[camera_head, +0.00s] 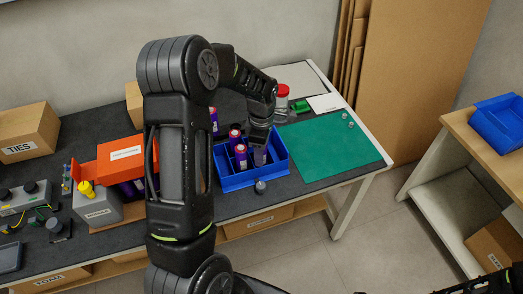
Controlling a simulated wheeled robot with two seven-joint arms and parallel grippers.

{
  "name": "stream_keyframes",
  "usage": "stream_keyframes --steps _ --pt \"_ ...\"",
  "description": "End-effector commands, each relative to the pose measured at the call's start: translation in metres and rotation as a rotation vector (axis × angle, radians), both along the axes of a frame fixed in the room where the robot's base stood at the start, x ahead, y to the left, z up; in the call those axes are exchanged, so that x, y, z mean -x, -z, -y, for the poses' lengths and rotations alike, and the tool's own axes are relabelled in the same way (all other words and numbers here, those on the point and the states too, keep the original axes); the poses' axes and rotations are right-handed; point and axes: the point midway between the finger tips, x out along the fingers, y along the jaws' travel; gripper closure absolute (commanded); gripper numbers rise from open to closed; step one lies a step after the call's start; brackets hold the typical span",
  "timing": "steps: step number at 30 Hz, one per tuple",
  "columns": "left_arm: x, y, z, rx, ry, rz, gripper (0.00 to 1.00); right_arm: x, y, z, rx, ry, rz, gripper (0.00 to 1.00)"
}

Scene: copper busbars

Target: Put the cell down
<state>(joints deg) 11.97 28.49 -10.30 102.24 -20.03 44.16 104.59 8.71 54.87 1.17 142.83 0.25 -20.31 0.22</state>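A blue divided tray (240,181) stands on the dark table and holds purple cells with red tops, such as one cell (240,158). My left gripper (259,150) points down into the right part of this tray. Its fingertips are small and dark, and I cannot tell whether they are apart or shut on a cell. A greyish piece shows at the fingertips, too small to identify. My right arm shows only as dark parts along the bottom right edge, and its fingers cannot be made out.
A green mat (330,147) with small metal pieces lies right of the tray. A small dark knob-like piece (260,187) sits in front of it. A red-lidded jar (282,103) stands behind. An orange box (122,157) is to the left. A second table (468,128) holds a blue bin (498,121).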

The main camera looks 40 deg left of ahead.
Motion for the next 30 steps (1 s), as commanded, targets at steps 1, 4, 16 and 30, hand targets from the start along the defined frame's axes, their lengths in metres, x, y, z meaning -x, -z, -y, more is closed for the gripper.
stream_keyframes --steps 1,4,16,30 --pt "0.0 0.0 0.0 0.0 0.0 0.0 0.44 0.0 0.0 0.0 0.0 0.0 0.0 0.64" --pt "0.0 0.0 0.0 0.0 0.0 0.0 0.44 0.0 0.0 0.0 0.0 0.0 0.0 0.64" --pt "-0.001 -0.018 0.0 -0.001 0.0 0.004 0.44 0.0 0.002 0.0 0.0 0.0 0.0 0.64" --pt "-0.001 -0.108 0.0 -0.001 0.0 0.005 0.44 -0.002 0.014 -0.001 -0.004 -0.001 0.006 0.64"
